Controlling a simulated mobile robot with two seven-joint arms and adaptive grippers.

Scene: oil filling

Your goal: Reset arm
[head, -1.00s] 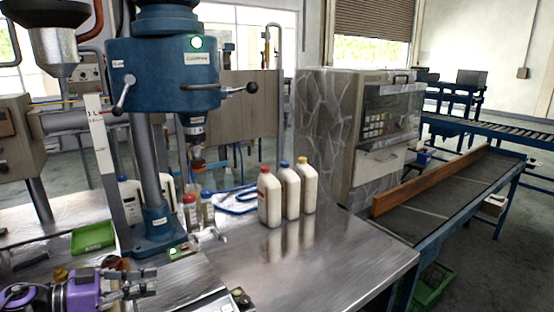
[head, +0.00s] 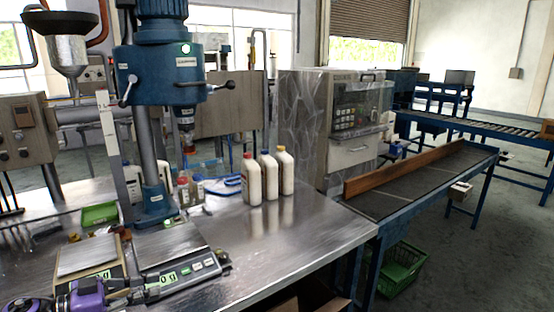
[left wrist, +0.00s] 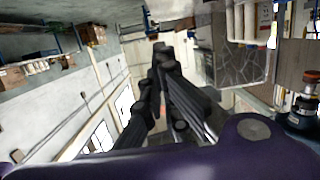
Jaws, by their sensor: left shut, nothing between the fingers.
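My left gripper (head: 133,286) is at the lower left of the head view, beside and partly in front of two small scales. It is shut and empty. In the left wrist view its dark fingers (left wrist: 160,65) are together, with nothing between them. The right scale (head: 190,277) and the left scale (head: 90,255) both have a metal plate and a green display. My right gripper is not in view.
Three white bottles (head: 269,177) with red, blue and yellow caps stand on the metal table (head: 290,230). A blue drill-like machine (head: 160,75) rises behind the scales. A grey patterned machine (head: 310,120) and a conveyor (head: 420,180) are to the right. The table's front right is clear.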

